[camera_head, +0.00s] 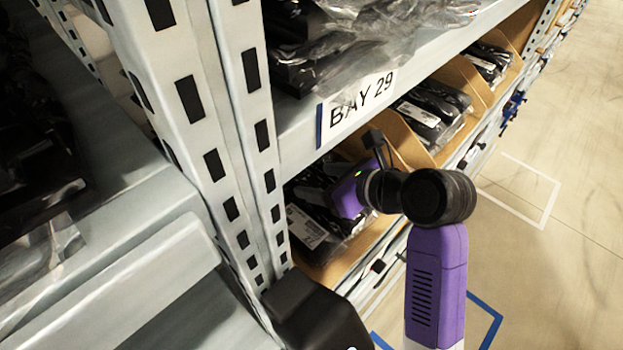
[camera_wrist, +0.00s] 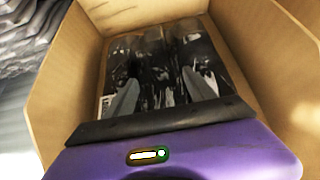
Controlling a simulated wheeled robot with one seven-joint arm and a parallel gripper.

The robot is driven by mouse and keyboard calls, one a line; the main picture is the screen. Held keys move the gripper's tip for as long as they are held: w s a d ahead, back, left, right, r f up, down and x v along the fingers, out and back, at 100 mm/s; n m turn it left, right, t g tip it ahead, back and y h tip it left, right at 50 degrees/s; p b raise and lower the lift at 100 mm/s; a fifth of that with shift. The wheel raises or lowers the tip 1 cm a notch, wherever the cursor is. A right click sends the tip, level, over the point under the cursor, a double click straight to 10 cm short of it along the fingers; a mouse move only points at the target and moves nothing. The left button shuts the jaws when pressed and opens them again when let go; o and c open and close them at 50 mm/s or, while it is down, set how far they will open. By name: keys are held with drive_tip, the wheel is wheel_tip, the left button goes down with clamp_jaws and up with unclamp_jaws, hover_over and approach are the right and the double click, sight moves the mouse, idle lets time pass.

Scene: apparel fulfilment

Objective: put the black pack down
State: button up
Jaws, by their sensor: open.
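Black packs in clear plastic (camera_wrist: 168,75) lie inside an open cardboard bin (camera_wrist: 262,75) in the wrist view. In the head view, black packs with a white label (camera_head: 308,225) lie in the lower bin at the end of my arm. My gripper (camera_wrist: 158,92) reaches into the bin, its two grey fingers apart over the packs. It is open and I see nothing held between the fingers. I cannot tell whether the fingertips touch the packs. In the head view my arm hides part of the bin and the fingers are out of sight.
The shelf beam with the BAY 29 label (camera_head: 361,101) runs just above my wrist. A perforated metal upright (camera_head: 200,130) stands to the left. More bins with black packs (camera_head: 436,108) continue along the shelf. The floor (camera_head: 570,200) on the right is open.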

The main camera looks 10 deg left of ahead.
drive_tip(key=v, duration=0.8)
drive_tip(key=shift+s+d+r, duration=0.25)
